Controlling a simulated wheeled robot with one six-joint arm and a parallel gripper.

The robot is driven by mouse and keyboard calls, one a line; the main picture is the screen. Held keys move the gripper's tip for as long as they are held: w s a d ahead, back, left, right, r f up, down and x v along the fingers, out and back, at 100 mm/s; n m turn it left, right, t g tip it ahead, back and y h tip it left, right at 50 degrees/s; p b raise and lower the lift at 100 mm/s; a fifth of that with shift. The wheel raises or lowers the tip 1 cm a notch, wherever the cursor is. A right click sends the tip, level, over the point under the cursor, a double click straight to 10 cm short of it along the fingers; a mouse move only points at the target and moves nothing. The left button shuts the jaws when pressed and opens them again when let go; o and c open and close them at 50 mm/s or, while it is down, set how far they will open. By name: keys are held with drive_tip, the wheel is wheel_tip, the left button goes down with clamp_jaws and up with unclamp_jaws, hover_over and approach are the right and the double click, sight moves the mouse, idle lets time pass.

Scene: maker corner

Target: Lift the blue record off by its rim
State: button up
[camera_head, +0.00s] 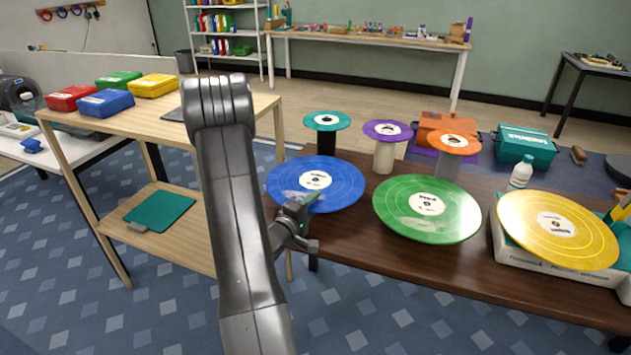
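The blue record (341,181) with a white label lies about level at the left end of the dark brown table, raised above its top; what bears it is hidden. My gripper (307,203) is at the record's near left rim, its fingertips overlapping the rim in this view. The fingers are small and dark, and I cannot tell whether they are open, shut or touching the record. My arm (228,160) comes up from the bottom of the picture and hides part of the space left of the record.
A green record (440,226) is close on the right, with a yellow record (585,252) on a box farther right. Small teal (327,117), purple (378,126) and orange (468,139) records stand behind on cylinders. A light wooden shelf table (150,119) with coloured cases stands left.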

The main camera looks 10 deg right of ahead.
clamp_jaws()
drive_tip(key=shift+r, duration=0.1)
